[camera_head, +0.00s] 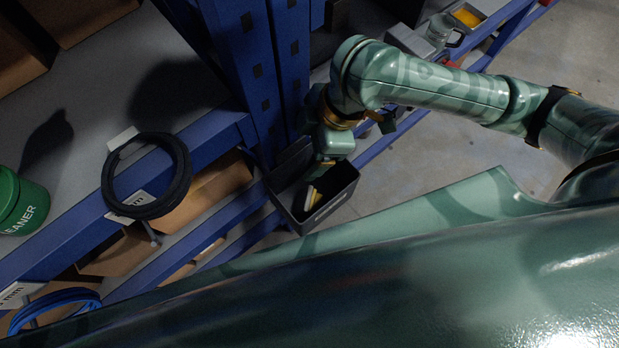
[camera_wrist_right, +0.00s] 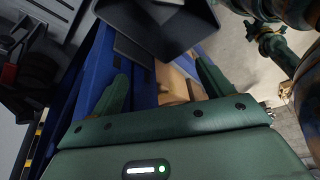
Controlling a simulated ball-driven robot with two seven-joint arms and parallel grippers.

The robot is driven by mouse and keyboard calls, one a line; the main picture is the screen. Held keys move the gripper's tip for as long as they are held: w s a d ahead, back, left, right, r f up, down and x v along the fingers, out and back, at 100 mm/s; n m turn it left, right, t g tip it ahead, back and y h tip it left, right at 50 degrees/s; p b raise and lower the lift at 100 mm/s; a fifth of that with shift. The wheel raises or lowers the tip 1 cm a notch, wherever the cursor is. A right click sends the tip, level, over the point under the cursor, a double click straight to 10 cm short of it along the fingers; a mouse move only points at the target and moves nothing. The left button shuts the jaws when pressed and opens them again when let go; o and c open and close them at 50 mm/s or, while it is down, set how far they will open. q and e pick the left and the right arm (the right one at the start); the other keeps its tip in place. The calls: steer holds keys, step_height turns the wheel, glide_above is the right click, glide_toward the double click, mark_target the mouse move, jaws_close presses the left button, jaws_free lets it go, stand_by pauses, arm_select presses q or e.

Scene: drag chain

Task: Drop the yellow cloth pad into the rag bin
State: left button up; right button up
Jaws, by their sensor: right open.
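The dark open bin (camera_head: 341,193), likely the rag bin, hangs beside the blue rack in the head view. It also shows at the top of the right wrist view (camera_wrist_right: 203,22). My right gripper (camera_head: 316,184) points down at the bin's opening; its two green fingers (camera_wrist_right: 162,72) stand apart with nothing held between them. A small pale and yellowish piece (camera_head: 309,199) shows inside the bin's outline; I cannot tell whether it is the pad or a fingertip. A flat yellow thing (camera_head: 467,17) lies in a light tray at the upper right. My left gripper is out of view.
A blue rack upright (camera_head: 292,60) stands close to my right wrist. A black coil (camera_head: 181,180) hangs at the shelf edge, with a green cleaner container (camera_head: 20,203) at the left. A clear jar (camera_head: 438,30) stands near the tray. Grey floor (camera_head: 440,150) is open at the right.

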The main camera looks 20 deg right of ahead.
steer(key=shift+w, duration=0.1)
arm_select(q)
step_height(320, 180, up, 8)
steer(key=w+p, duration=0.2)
steer(key=p, duration=0.6)
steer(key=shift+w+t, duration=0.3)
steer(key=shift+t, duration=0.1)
arm_select(e)
steer(key=v, duration=1.6)
steer(key=shift+r, duration=0.2)
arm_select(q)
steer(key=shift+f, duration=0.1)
